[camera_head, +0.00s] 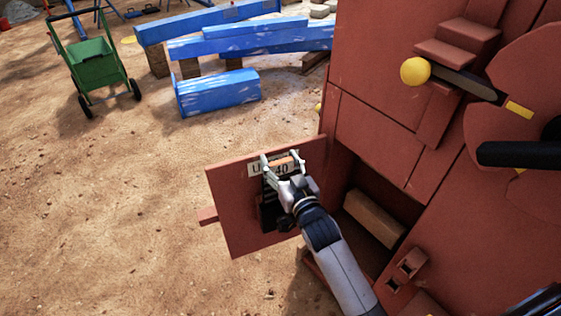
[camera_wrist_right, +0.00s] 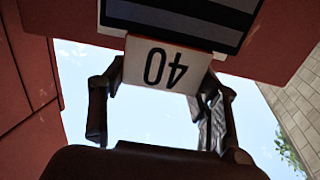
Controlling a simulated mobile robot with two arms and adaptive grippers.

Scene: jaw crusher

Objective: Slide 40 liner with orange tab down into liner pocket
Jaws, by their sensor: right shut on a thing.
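My right gripper (camera_head: 281,164) is shut on the orange tab (camera_head: 285,162) at the top of the 40 liner, in front of a red door panel (camera_head: 235,220). A white label reading 40 (camera_head: 257,170) shows beside and behind the fingers. The dark liner body (camera_head: 266,212) is partly hidden by my gripper and wrist. In the right wrist view, the white 40 plate (camera_wrist_right: 165,66) is upside down between the fingers, with the dark striped liner face (camera_wrist_right: 185,18) above it. I cannot tell how the liner sits against its pocket. My left gripper is not in view.
The red crusher body (camera_head: 380,130) rises to the right of the panel, with an open recess holding a tan block (camera_head: 374,218). A yellow ball knob (camera_head: 415,71) sits above. Blue beams (camera_head: 218,92) and a green cart (camera_head: 95,65) stand behind. Sandy ground at left is clear.

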